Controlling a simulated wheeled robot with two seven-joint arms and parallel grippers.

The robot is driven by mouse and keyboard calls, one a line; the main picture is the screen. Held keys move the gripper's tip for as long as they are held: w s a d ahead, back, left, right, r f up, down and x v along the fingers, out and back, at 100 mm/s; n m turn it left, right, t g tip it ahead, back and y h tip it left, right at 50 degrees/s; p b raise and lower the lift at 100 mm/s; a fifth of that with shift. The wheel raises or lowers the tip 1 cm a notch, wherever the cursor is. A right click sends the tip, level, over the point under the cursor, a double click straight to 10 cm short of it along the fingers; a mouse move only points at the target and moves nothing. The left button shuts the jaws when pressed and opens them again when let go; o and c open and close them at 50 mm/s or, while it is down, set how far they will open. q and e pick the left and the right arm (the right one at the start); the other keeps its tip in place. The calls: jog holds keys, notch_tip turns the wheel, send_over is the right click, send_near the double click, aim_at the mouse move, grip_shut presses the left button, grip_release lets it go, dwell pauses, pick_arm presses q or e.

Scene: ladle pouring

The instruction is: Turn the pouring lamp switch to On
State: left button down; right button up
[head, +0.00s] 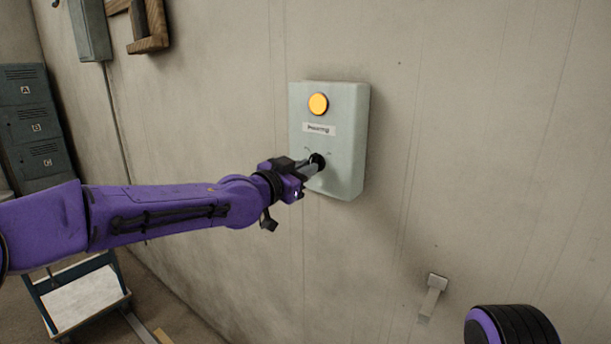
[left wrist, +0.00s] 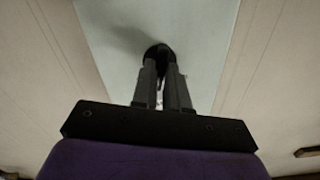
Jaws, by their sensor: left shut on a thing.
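The pouring lamp box (head: 345,130) is a pale grey-green box on the wall in the head view. It has a lit amber lamp (head: 318,104) and a label (head: 319,128) reading "Pouring". The black switch knob (head: 318,160) sits low on its face, partly hidden by my left gripper (head: 313,167). My left gripper's fingers are shut on the knob. In the left wrist view, the two fingers (left wrist: 161,88) close on the dark knob (left wrist: 158,54) in front of the box face. The knob's exact pointing direction is hidden. My right gripper is not in view.
A small metal bracket (head: 432,297) sticks out of the wall at lower right. Grey lockers (head: 30,120) stand at far left. A cart (head: 85,297) is on the floor at lower left. The wall right of the box is clear.

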pick_arm(q)
jog(key=m+b, duration=0.1)
jog(key=m, duration=0.5)
jog(key=shift+f, duration=0.15)
dwell(0.6)
jog(key=c, duration=1.1)
grip_release()
jog(key=shift+c, duration=0.2)
jog(key=shift+a+b, duration=0.1)
jog(key=shift+b, duration=0.2)
jog(key=b+v, duration=0.3)
jog(key=v, duration=0.7)
jog(key=shift+s+b, duration=0.3)
jog(key=shift+b, duration=0.05)
jog(key=shift+a, duration=0.1)
